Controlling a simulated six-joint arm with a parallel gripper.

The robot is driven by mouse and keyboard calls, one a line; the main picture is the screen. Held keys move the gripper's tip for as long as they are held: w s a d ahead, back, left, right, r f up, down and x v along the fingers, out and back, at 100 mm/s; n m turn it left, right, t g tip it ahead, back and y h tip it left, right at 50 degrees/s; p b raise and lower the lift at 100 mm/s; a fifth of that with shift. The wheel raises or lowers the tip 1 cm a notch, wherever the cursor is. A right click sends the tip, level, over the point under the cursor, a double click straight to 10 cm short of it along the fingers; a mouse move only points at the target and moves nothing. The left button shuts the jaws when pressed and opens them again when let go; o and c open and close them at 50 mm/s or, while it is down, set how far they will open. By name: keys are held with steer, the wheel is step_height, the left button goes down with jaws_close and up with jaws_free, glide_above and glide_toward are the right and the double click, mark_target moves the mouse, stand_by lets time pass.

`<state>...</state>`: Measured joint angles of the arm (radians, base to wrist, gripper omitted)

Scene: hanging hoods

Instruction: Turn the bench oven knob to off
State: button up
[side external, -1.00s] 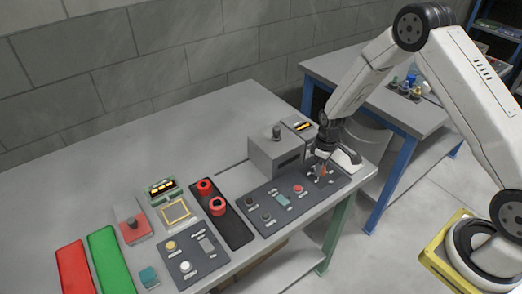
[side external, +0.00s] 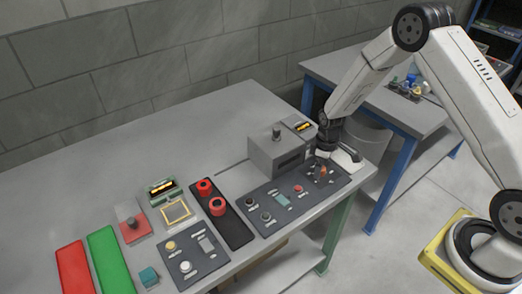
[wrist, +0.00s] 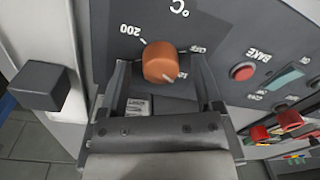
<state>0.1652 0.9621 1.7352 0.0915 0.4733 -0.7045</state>
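The oven knob (wrist: 160,62) is orange and round, on a dark control panel (wrist: 230,30) marked °C, 200 and OFF. Its white pointer line points to the lower right in the wrist view, away from the OFF mark (wrist: 198,48) at upper right. My gripper (wrist: 161,72) is open, one finger on each side of the knob, with a visible gap on both sides. In the side view the knob (side external: 323,171) shows at the panel's right end, with my gripper (side external: 335,160) close beside it. How deep the fingers reach cannot be told.
A red button (wrist: 243,71) marked BAKE and a teal display (wrist: 288,78) sit along the panel. A grey box-shaped oven (side external: 277,150) stands behind the panel. A dark block (wrist: 40,86) is left of my gripper. Red cylinders (side external: 217,206) stand on a black strip.

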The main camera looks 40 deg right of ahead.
steer(key=shift+w+d+r, duration=0.1)
steer(key=shift+d+r, duration=0.05)
steer(key=shift+r, duration=3.7)
steer(key=shift+r, duration=0.1)
steer(key=shift+s+r, duration=0.2)
steer(key=shift+r, duration=0.1)
steer(key=s+a+r+m+t, duration=0.1)
steer(key=s+a+r+m, duration=0.1)
steer(key=s+r, duration=0.3)
steer(key=s+a+r+m+t, duration=0.1)
steer(key=s+a+r+m, duration=0.2)
steer(key=s, duration=0.7)
step_height(320, 180, up, 2)
steer(key=shift+s+a+r+t+h, duration=0.3)
steer(key=shift+s+a+t, duration=0.1)
steer(key=shift+a, duration=0.55)
steer(key=shift+w, duration=0.1)
